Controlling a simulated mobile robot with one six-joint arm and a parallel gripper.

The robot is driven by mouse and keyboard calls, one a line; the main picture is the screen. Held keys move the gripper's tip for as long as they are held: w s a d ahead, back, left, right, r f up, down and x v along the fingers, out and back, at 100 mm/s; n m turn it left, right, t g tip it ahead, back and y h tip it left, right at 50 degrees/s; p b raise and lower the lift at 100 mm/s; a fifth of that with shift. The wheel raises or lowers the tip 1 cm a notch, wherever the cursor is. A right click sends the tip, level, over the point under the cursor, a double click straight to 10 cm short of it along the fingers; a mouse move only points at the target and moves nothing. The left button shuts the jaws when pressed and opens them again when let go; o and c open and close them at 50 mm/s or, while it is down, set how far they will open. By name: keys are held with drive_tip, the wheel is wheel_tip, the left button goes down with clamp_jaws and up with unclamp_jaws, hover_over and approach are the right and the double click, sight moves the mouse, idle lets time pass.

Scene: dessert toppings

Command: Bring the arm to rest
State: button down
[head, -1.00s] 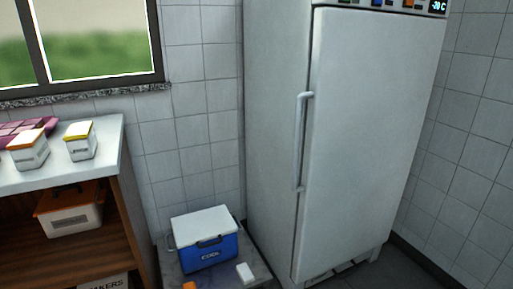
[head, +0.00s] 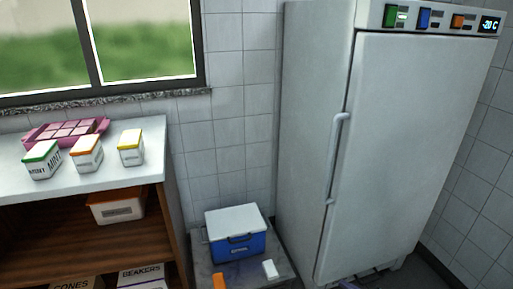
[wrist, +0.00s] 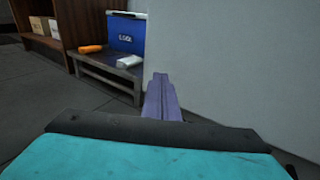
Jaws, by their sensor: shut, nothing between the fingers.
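My gripper (wrist: 160,97) shows in the wrist view as purple fingers pressed together, empty, beyond a dark edge and a teal part of my arm. It points toward the white side of the freezer (head: 405,150), with the low grey stand to its left. In the head view only a small purple bit shows at the bottom edge, below the freezer door; the rest of my arm is out of that view. The freezer door is shut, and its display reads about -20 C.
A blue cooler with a white lid (head: 236,234) stands on the low stand (wrist: 108,72), with an orange item (head: 219,281) and a white item (head: 270,269). A counter (head: 100,181) at left holds three small cartons and a pink tray (head: 40,132). Floor (wrist: 35,95) is clear at left.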

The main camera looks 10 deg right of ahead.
drive_tip(key=s+a+r+n+g+y+p, duration=0.1)
drive_tip(key=a+r+n+g+p, duration=0.25)
drive_tip(key=a, duration=0.75)
drive_tip(key=s+a+r+n+g+y+p, duration=0.15)
drive_tip(key=a+g+p, duration=0.25)
drive_tip(key=a, duration=0.8)
drive_tip(key=s+a+r+n+g+h+p, duration=0.1)
drive_tip(key=s+a+r+n+g+p, duration=0.15)
drive_tip(key=s+a, duration=0.35)
drive_tip(key=s+a+r+n+g+h+p, duration=0.15)
drive_tip(key=s+a+n+g+p, duration=0.25)
drive_tip(key=a, duration=0.4)
drive_tip(key=s+a+r+n+g+h+p, duration=0.1)
drive_tip(key=s+r+n+g+h+p, duration=0.2)
drive_tip(key=s, duration=0.4)
drive_tip(key=s+a+r+n+g+h+p, duration=0.2)
drive_tip(key=s+n+p, duration=0.1)
drive_tip(key=s+n, duration=0.3)
drive_tip(key=s+d+n+h, duration=0.5)
drive_tip(key=d+n, duration=0.3)
drive_tip(key=d, duration=0.3)
drive_tip(key=shift+s+d+r+h, duration=0.25)
drive_tip(key=shift+s+r+h, duration=0.15)
drive_tip(key=shift+h, duration=0.2)
